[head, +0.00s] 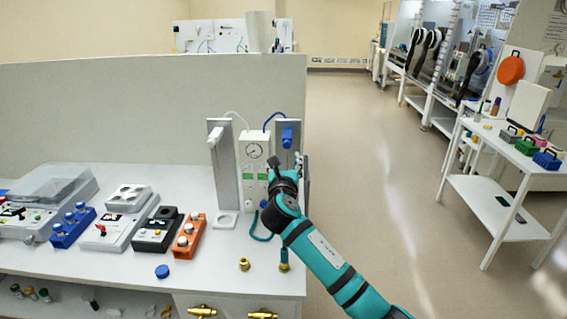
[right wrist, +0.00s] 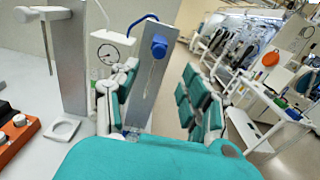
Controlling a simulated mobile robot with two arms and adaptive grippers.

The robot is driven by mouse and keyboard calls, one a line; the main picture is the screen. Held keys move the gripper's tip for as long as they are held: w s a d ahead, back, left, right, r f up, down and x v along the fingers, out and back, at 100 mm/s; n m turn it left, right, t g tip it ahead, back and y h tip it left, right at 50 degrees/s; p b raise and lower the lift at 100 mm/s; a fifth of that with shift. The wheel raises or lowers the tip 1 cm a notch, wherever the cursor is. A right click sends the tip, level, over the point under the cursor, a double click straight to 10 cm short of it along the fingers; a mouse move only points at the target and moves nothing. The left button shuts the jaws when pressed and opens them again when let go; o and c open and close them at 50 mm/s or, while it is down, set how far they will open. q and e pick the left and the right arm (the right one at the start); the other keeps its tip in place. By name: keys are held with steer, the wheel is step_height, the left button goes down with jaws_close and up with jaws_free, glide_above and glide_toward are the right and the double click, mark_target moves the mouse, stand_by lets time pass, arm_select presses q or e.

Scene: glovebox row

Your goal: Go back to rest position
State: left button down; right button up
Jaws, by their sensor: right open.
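My right gripper (head: 290,172) is at the right end of the bench, in front of a grey upright panel (head: 288,137) with a blue fitting (head: 287,138). In the right wrist view its teal-padded fingers (right wrist: 158,92) are spread apart, with nothing held between them. The same panel (right wrist: 150,75) and blue fitting (right wrist: 158,46) show beyond the gap; how far off they are I cannot tell. My right arm reaches in from the lower right of the head view. My left gripper is in neither view.
A gauge unit (head: 254,152) stands beside the panel. A blue box (head: 73,226), a black device (head: 158,231) and an orange block (head: 188,236) line the white bench. Brass fittings (head: 244,264) sit near its front edge. A side table (head: 497,150) stands right, past clear floor (head: 375,140).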

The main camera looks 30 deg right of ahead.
steer(key=s+a+f+m+g+y, duration=0.35)
steer(key=s+f+m, duration=0.35)
steer(key=s+f, duration=0.35)
steer(key=s+a+f+m+g+y, duration=0.25)
steer(key=s+a+f+m, duration=0.25)
steer(key=s+f+m, duration=0.5)
steer(key=s+a+f+m+g+y, duration=0.1)
steer(key=s+a+f+m+g, duration=0.2)
steer(key=s, duration=0.5)
steer(key=s+a+f+m+g+y, duration=0.15)
steer(key=s+m, duration=0.25)
steer(key=s, duration=0.4)
steer(key=s+a+f+m+g+y, duration=0.1)
steer(key=s+a+f+m, duration=0.25)
steer(key=s, duration=0.45)
step_height(320, 180, down, 31)
steer(key=s+g+b, duration=0.2)
steer(key=b, duration=0.3)
steer(key=s+d+f+b, duration=0.3)
steer(key=s+f, duration=1.2)
steer(key=f, duration=0.3)
steer(key=shift+s+d+f+g, duration=0.15)
steer(key=shift+s+f+g, duration=0.05)
steer(key=shift+s+g, duration=0.15)
